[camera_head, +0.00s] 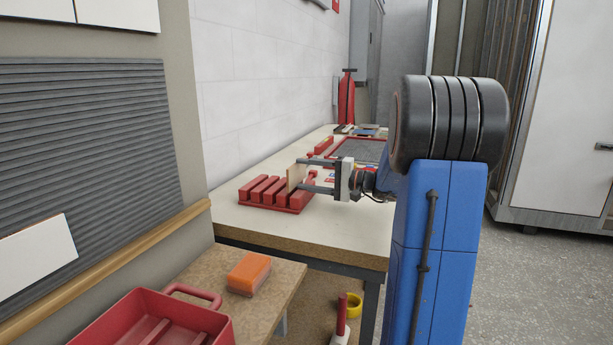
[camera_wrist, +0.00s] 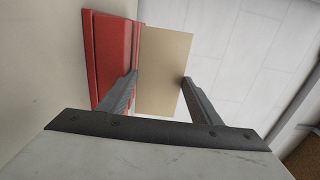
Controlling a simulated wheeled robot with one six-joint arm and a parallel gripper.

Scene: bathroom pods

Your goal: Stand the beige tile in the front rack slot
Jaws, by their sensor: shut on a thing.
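The beige tile (camera_head: 294,177) is upright at the right end of the red rack (camera_head: 257,188) on the white-topped table. My gripper (camera_head: 302,174) is shut on the tile, one finger on each side edge. In the wrist view the tile (camera_wrist: 164,68) shows as a flat beige plate between the two fingers (camera_wrist: 158,82), with the red rack (camera_wrist: 107,52) beside it on the left. The tile's lower edge is hidden by the rack and gripper, so I cannot tell whether it sits in a slot or just above one.
A red fire extinguisher (camera_head: 346,97) stands behind the table (camera_head: 235,225). A red-framed grey tray (camera_head: 357,150) lies farther back on it. An orange sponge (camera_head: 249,273) and a red tub (camera_head: 152,322) are on the lower bench in front. A ribbed wall panel (camera_head: 85,150) stands on the left.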

